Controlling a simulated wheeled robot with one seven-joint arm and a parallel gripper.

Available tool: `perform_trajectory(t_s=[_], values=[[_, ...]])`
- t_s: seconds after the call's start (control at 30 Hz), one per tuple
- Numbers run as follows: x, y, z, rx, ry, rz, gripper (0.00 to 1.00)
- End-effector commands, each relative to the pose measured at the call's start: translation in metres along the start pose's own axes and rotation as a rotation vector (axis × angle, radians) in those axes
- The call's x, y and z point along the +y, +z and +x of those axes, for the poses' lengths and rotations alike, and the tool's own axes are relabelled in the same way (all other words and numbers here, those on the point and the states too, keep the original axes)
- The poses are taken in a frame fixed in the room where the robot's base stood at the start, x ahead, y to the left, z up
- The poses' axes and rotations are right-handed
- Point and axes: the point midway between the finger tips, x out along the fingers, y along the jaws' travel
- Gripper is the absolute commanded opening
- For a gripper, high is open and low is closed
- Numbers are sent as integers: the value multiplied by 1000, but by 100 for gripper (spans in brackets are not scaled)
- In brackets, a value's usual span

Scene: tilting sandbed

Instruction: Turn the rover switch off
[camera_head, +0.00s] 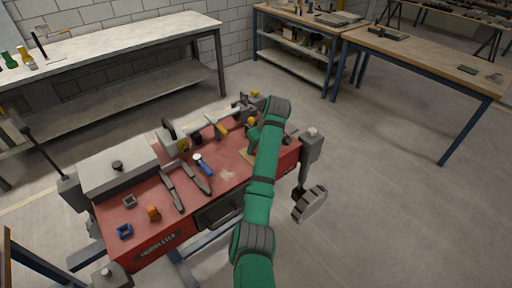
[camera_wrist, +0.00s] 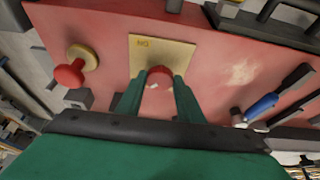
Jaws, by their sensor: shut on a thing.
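A red knob (camera_wrist: 159,76) sits on a pale yellow plate (camera_wrist: 148,50) with a small dark label that I cannot read fully. The plate is fixed to a red panel (camera_wrist: 220,60). My gripper (camera_wrist: 160,88), with two green fingers, is shut on this red knob, one finger on each side. In the head view, my green arm reaches over the right part of the red bench (camera_head: 230,165) and hides the knob and fingertips. A second red knob (camera_wrist: 69,75) with a yellow collar stands apart on the left in the wrist view. Which way the switch is set cannot be told.
A blue-handled tool (camera_head: 204,164) and dark tongs-like tools (camera_head: 172,188) lie on the red bench. A grey box (camera_head: 118,162) stands at its left end. Open floor lies beyond, on the right.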

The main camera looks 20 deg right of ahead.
Motion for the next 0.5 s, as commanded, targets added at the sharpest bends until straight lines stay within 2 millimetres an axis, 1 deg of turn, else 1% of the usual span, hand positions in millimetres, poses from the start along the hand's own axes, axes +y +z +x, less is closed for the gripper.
perform_trajectory(t_s=[0.33,0.37,0.4,0.43,0.5], values=[[-1,0,1,-2,-2,-2,12],[-1,0,1,-2,-2,-2,39],[-1,0,1,-2,-2,-2,48],[0,0,1,-2,-2,-2,52],[0,0,1,-1,-1,-2,52]])
